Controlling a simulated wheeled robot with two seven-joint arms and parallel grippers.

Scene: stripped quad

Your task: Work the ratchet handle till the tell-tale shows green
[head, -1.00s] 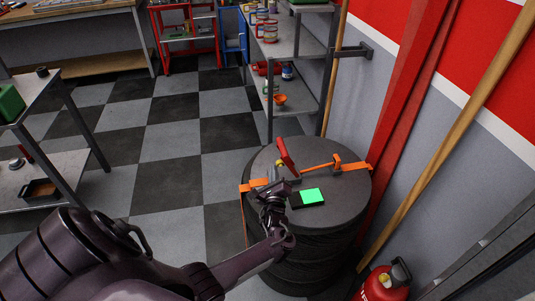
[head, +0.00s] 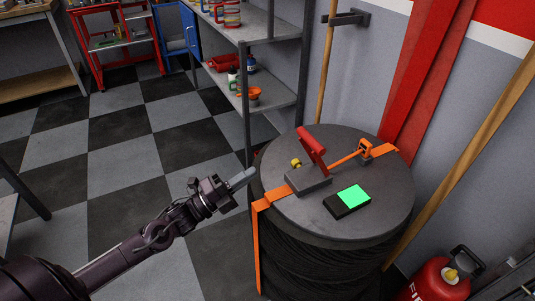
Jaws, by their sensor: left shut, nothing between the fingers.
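The ratchet's red handle (head: 311,149) stands up, leaning back, from its grey base (head: 308,180) on top of the round black drum (head: 390,209). The orange strap (head: 346,159) runs from the ratchet to an orange hook at the back right and hangs down the drum's left side. The tell-tale (head: 354,195), a black box with a lit square, shows bright green. My left gripper (head: 244,176) is shut and empty, left of the drum, apart from the handle. My right gripper is not in view.
A grey shelf unit (head: 245,100) with cans and cups stands behind the drum. A wooden pole (head: 470,150) leans at the right, above a red fire extinguisher (head: 437,282). The chequered floor (head: 120,150) at the left is clear.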

